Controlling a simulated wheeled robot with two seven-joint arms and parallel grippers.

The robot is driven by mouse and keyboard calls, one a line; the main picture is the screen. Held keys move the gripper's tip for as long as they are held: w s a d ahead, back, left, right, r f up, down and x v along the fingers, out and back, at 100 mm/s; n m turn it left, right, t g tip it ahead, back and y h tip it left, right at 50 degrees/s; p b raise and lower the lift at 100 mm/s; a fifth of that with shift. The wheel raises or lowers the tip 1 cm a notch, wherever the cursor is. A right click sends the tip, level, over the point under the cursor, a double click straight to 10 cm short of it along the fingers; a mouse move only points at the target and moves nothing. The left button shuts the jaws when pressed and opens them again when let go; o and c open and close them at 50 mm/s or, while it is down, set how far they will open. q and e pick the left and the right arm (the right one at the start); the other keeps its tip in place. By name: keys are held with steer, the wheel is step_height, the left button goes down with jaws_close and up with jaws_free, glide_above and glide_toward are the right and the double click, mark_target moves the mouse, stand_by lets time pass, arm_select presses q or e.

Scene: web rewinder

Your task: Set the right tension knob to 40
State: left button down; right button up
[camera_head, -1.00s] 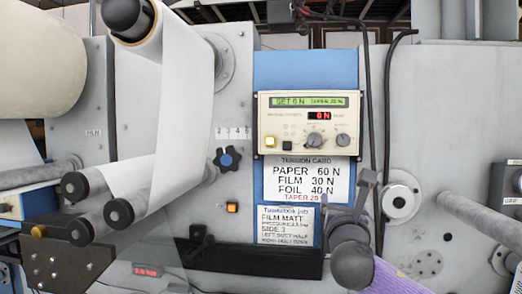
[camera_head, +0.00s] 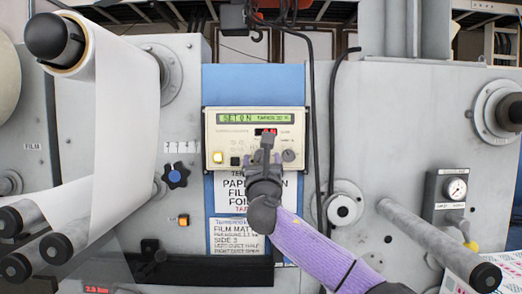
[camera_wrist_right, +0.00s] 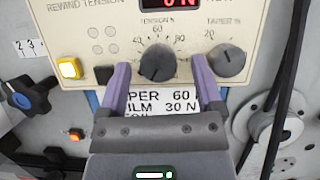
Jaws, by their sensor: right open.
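The control panel (camera_head: 213,119) is cream-coloured, with a green display (camera_head: 256,118) reading SET 0 N, TAPER 20 %. In the right wrist view the black tension knob (camera_wrist_right: 157,64) sits under a scale marked TENSION N, with 40, 60 and 80 readable. Where its pointer stands is not clear. A taper knob (camera_wrist_right: 228,60) is to its right. My right gripper (camera_wrist_right: 160,70) is open, its purple fingers either side of the tension knob in the picture, with no visible contact. In the head view my right gripper (camera_head: 267,143) covers the tension knob. My left gripper is not in view.
A lit yellow button (camera_wrist_right: 69,68) and a black button (camera_wrist_right: 103,74) are left of the tension knob. A red readout (camera_wrist_right: 182,4) is above. A tension card (camera_head: 230,190) hangs below the panel. A blue star knob (camera_head: 176,175) is left; black cables (camera_head: 333,110) hang right.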

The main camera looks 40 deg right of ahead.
steer(key=shift+w+d, duration=0.2)
steer(key=shift+w, duration=0.05)
jaws_close()
steer(key=shift+m, duration=0.3)
